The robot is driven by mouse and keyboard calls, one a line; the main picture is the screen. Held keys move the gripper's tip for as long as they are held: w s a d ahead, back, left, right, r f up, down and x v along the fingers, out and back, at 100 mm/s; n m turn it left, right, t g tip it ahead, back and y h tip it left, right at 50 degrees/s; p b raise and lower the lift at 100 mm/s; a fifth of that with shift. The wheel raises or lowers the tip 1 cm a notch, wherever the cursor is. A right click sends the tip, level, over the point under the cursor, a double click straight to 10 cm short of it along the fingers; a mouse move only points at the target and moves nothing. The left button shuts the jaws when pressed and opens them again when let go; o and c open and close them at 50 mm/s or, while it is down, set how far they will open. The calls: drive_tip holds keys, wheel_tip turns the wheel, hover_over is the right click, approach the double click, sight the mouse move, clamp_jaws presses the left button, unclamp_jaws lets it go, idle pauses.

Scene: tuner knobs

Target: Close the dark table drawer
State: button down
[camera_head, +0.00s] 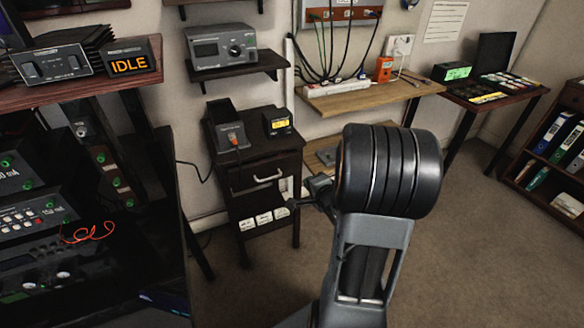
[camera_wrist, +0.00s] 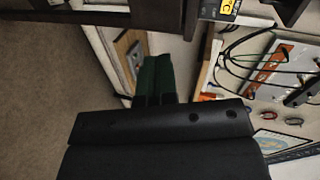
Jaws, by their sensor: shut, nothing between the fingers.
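The dark table (camera_head: 290,148) stands against the wall left of centre in the head view. Its drawer (camera_head: 240,182) faces me, with a pale bar handle (camera_head: 268,178) across the front. I cannot tell how far the drawer stands out. My gripper (camera_head: 312,190) is just right of the drawer front in the picture, partly hidden by my arm; whether it touches the table is unclear. In the wrist view my gripper (camera_wrist: 158,65) shows green fingers together and empty, with a dark furniture edge (camera_wrist: 70,17) above them.
On the dark table are a small device with a yellow display (camera_head: 278,122) and a dark holder (camera_head: 228,128). White labelled items (camera_head: 264,218) sit below the drawer. A rack of instruments (camera_head: 60,200) stands left. A wooden shelf (camera_head: 365,97) is behind my arm. Open carpet lies right.

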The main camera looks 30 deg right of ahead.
drive_tip(key=m, duration=0.1)
drive_tip(key=b, duration=0.4)
approach(289, 161)
drive_tip(key=shift+m, duration=0.3)
drive_tip(key=x, duration=0.6)
drive_tip(key=shift+w+f, duration=0.25)
drive_tip(key=shift+f, duration=0.05)
drive_tip(key=shift+w+d, duration=0.1)
drive_tip(key=shift+w, duration=0.2)
